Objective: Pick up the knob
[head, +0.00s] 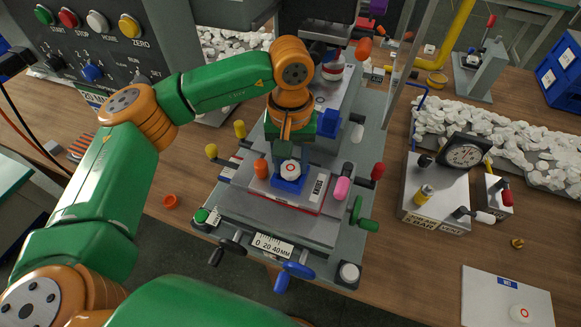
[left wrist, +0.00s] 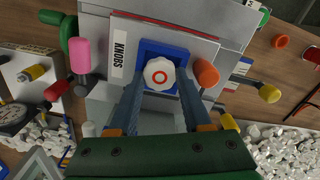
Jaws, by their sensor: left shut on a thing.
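The knob (head: 290,169) is white with a scalloped edge and a red ring on top. It sits at the blue nest (head: 288,187) on the plate labelled KNOBS, in the middle of the head view. In the left wrist view the knob (left wrist: 159,74) shows between the fingertips over the blue nest (left wrist: 178,47). My left gripper (head: 290,164) reaches down from above and is shut on the knob. Whether the knob is clear of the nest cannot be told. My right gripper is not in view.
An orange peg (head: 261,168) and a pink peg (head: 342,188) stand close beside the nest. The pad printer rises behind. A gauge box (head: 436,188) stands at right. A white card (head: 497,300) with a similar knob lies at lower right.

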